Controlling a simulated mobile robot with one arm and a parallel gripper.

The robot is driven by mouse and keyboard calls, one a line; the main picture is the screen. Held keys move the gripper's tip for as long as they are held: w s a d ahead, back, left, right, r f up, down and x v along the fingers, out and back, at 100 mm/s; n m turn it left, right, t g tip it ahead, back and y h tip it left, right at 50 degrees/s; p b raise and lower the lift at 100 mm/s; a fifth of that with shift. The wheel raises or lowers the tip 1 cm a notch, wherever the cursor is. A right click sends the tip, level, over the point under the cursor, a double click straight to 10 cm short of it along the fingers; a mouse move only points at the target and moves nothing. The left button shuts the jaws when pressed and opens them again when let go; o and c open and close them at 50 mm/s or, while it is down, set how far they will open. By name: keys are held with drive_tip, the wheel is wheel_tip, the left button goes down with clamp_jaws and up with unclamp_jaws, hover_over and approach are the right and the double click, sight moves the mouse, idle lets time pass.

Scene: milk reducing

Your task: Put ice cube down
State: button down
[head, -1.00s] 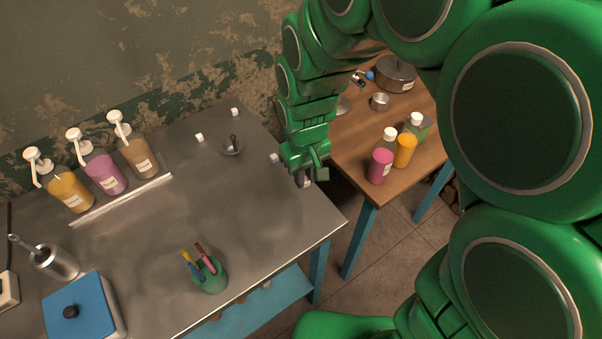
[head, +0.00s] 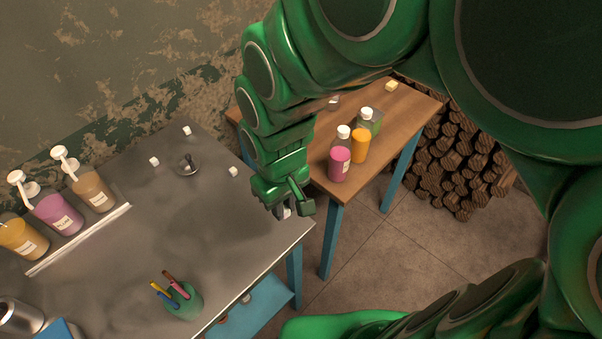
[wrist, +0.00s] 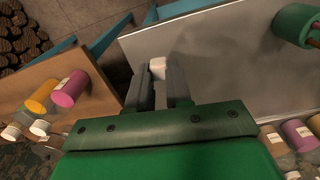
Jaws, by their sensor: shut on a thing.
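My gripper (head: 294,207) is shut on a small white ice cube (head: 287,212) near the right corner of the grey metal table (head: 135,240). The wrist view shows the ice cube (wrist: 157,66) at the tips of the two fingers (wrist: 159,78). I cannot tell whether the cube touches the table. Similar white cubes rest on the table: one at the left (head: 154,161), one at the back (head: 187,130) and one nearer my gripper (head: 233,172).
A small metal bowl (head: 188,164) sits among the cubes. Pump bottles (head: 95,193) line the left, and a green pen cup (head: 183,302) stands in front. A wooden table (head: 322,165) with bottles (head: 340,160) is at the right, across a gap. The grey table's middle is clear.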

drive_tip(key=shift+r, duration=2.65)
drive_tip(key=w+d+r+m, duration=0.1)
drive_tip(key=w+d+m, duration=0.35)
drive_tip(key=w, duration=0.75)
drive_tip(key=w+d+r+m, duration=0.25)
drive_tip(key=w+d, duration=0.35)
drive_tip(key=w, duration=0.6)
drive_tip(key=w+d+f+m, duration=0.1)
drive_tip(key=w+d+m, duration=0.3)
drive_tip(key=d, duration=0.6)
drive_tip(key=w+d+f+m, duration=0.25)
drive_tip(key=w+d, duration=0.35)
drive_tip(key=d, duration=0.5)
drive_tip(key=w+d+m, duration=0.3)
drive_tip(key=w+d, duration=0.1)
drive_tip(key=d, duration=0.6)
hover_over(413, 113)
drive_tip(key=shift+f, duration=9.7)
